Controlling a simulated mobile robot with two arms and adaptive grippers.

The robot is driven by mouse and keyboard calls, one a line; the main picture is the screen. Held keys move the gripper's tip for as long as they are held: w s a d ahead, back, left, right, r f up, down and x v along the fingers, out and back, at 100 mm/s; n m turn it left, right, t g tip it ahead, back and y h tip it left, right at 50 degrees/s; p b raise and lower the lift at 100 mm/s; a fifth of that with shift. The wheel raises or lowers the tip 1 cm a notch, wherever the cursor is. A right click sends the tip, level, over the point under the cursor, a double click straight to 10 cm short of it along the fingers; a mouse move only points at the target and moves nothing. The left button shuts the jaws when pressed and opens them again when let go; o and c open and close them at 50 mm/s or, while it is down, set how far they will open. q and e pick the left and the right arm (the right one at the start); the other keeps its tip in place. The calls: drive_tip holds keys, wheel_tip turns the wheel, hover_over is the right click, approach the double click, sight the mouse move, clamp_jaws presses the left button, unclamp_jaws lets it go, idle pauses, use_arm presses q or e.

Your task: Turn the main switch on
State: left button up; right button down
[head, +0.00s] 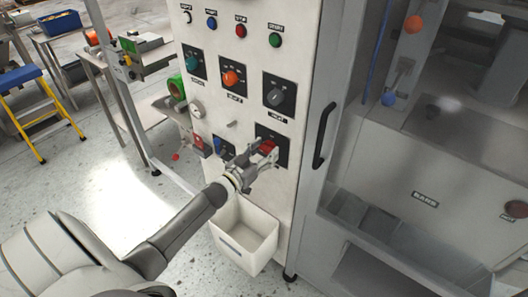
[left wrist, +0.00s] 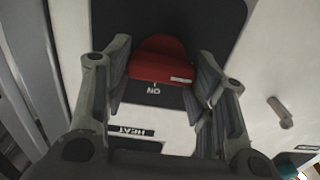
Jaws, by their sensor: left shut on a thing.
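The red rotary switch (head: 268,146) sits on a black plate low on the white panel, below the grey knob. My left gripper (head: 255,158) reaches it from the front and is shut on it. In the left wrist view the red switch (left wrist: 158,61) lies between the two fingers, with a white mark at its lower right edge. An upside-down ON label (left wrist: 153,91) is on the plate beside it, to the left of that mark. The switch's own name label is not visible. My right gripper is not in view.
Several other controls share the panel: an orange knob (head: 230,78), a grey knob (head: 275,97) and a blue switch (head: 218,144). A white bin (head: 245,232) hangs below. A black door handle (head: 325,135) stands out just to the right.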

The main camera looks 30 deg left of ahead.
use_arm(q)
drive_tip(key=shift+m, duration=0.3)
drive_tip(key=m+b, duration=0.1)
drive_tip(key=m, duration=0.2)
drive_tip(key=shift+d+f+m, duration=0.1)
drive_tip(key=shift+m, duration=0.3)
drive_tip(key=m+b, duration=0.1)
drive_tip(key=m, duration=0.3)
drive_tip(key=shift+d+m, duration=0.1)
drive_tip(key=shift+m, duration=0.2)
drive_tip(key=m+b, duration=0.1)
drive_tip(key=m, duration=0.3)
drive_tip(key=shift+f+b, duration=0.15)
drive_tip(key=shift+b, duration=0.25)
drive_tip(key=m+b, duration=0.1)
drive_tip(key=m, duration=0.3)
drive_tip(key=shift+m, duration=0.6)
drive_tip(key=o, duration=1)
drive_tip(key=shift+s, duration=0.1)
